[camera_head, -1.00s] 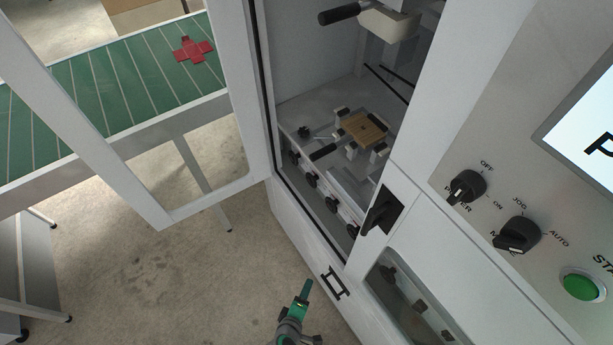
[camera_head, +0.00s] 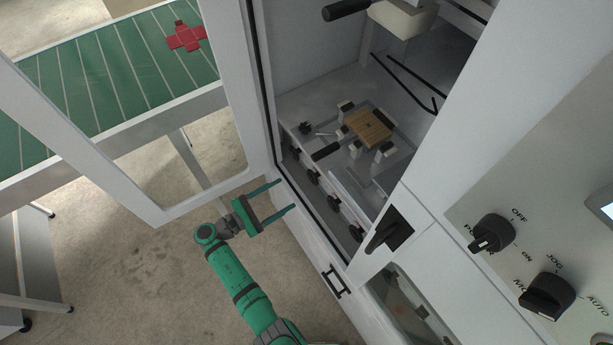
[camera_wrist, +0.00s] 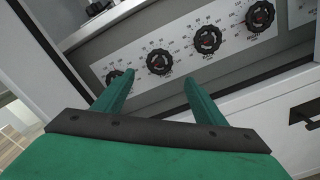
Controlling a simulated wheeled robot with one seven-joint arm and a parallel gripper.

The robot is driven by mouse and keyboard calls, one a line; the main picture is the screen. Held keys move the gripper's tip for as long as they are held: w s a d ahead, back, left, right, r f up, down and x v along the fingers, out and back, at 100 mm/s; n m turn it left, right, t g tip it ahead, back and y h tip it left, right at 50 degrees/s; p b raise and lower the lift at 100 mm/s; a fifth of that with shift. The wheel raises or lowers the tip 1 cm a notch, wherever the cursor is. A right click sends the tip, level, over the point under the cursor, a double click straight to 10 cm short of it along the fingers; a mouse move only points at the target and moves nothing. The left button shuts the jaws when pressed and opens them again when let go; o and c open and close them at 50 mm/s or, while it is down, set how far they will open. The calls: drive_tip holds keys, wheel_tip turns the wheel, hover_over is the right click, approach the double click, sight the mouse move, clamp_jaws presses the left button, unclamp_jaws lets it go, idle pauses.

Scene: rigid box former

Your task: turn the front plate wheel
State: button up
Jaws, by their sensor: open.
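Several black hand wheels with round printed scales sit in a row on the machine's low front panel. In the wrist view they run from a leftmost wheel (camera_wrist: 113,76) through a second wheel (camera_wrist: 160,62) and a third wheel (camera_wrist: 208,39) to a rightmost wheel (camera_wrist: 261,16). Their labels are too small to read, so I cannot tell which is the front plate wheel. My gripper (camera_head: 286,195) is open and empty, outside the doorway and short of the panel. In the wrist view its fingers (camera_wrist: 158,76) point towards the second wheel, and the left fingertip partly overlaps the leftmost.
The open door (camera_head: 250,100) stands left of my gripper. Inside are a brown block (camera_head: 369,127) and clamps. A green conveyor (camera_head: 110,85) carries a red cross-shaped blank (camera_head: 187,37).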

sight(311, 178)
drive_tip(key=x, duration=1.1)
drive_tip(key=shift+r, duration=0.1)
drive_tip(key=c, duration=1.1)
